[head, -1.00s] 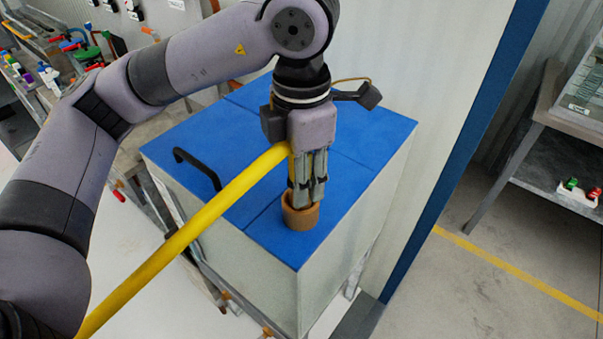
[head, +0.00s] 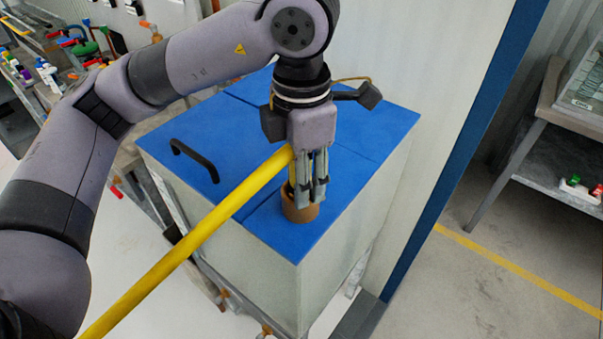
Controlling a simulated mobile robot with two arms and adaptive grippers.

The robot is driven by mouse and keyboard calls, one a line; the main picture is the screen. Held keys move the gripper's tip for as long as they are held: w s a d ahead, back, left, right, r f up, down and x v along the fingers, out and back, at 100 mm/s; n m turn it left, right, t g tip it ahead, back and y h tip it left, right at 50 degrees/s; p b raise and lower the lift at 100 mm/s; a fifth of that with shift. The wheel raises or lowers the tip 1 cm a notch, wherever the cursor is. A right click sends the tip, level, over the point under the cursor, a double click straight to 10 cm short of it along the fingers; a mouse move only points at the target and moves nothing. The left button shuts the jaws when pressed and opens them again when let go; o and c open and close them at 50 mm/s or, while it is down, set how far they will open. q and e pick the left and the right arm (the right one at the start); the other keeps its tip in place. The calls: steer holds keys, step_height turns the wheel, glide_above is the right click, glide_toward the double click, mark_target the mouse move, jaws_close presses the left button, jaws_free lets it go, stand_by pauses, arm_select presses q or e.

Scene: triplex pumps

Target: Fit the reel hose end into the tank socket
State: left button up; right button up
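The tank is a white box with a blue lid (head: 370,118) and a black handle (head: 196,158). The brown ring-shaped tank socket (head: 299,210) stands on the lid near its front corner. The yellow reel hose (head: 190,240) runs from the lower left up to my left gripper (head: 309,195). The gripper points down with its fingers close together around the hose end, directly over the socket. The fingertips are at the socket's rim and hide its opening, so I cannot tell how deep the hose end sits. My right gripper is out of view.
A bench with colourful valves and fittings (head: 75,45) stands at the back left. A grey shelf table (head: 540,125) stands at the right. A blue post (head: 465,150) rises behind the tank. The floor at the lower right is clear.

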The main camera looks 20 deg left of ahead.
arm_select(q)
steer(key=o, duration=0.3)
steer(key=shift+o, duration=0.2)
step_height(320, 180, up, 12)
stand_by(0.6)
